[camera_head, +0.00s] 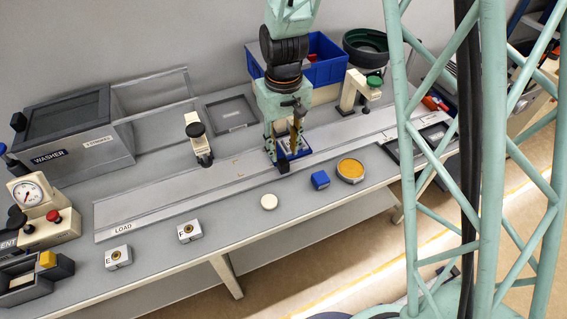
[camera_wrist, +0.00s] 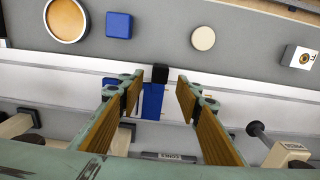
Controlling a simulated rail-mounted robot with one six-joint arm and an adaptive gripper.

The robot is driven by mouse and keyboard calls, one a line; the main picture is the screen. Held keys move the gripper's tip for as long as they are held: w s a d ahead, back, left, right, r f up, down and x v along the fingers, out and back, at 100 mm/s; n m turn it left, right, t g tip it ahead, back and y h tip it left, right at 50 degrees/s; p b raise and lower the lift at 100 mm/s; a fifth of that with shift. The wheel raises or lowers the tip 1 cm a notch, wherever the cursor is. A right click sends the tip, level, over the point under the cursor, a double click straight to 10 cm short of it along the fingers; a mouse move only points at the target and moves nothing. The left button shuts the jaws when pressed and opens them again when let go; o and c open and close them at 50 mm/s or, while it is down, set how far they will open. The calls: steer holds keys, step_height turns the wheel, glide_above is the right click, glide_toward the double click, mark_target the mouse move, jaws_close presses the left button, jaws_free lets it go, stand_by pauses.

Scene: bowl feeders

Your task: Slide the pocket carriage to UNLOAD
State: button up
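The pocket carriage (camera_head: 294,153) is a small blue block on the long pale track (camera_head: 190,190), right of the track's middle. It also shows in the wrist view (camera_wrist: 152,103), with a black knob (camera_wrist: 160,73) at its edge. My gripper (camera_head: 284,158) is low over the carriage and partly hides it. In the wrist view my gripper (camera_wrist: 159,88) is open, with its fingers apart on either side of the carriage and knob. I cannot tell how deep the knob sits between the tips. The LOAD label (camera_head: 123,227) marks the track's left end; a small unreadable label (camera_head: 430,118) is at its right end.
A post with a black knob (camera_head: 197,140) stands behind the track, left of my gripper. A blue cube (camera_head: 320,180), an orange-filled dish (camera_head: 350,170) and a cream disc (camera_head: 269,201) lie in front. The track surface looks clear.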

mark_target(284, 161)
steer(key=shift+f+b, duration=0.45)
steer(key=shift+f, duration=2.85)
steer(key=shift+c, duration=0.8)
jaws_close()
steer(key=shift+d, duration=0.15)
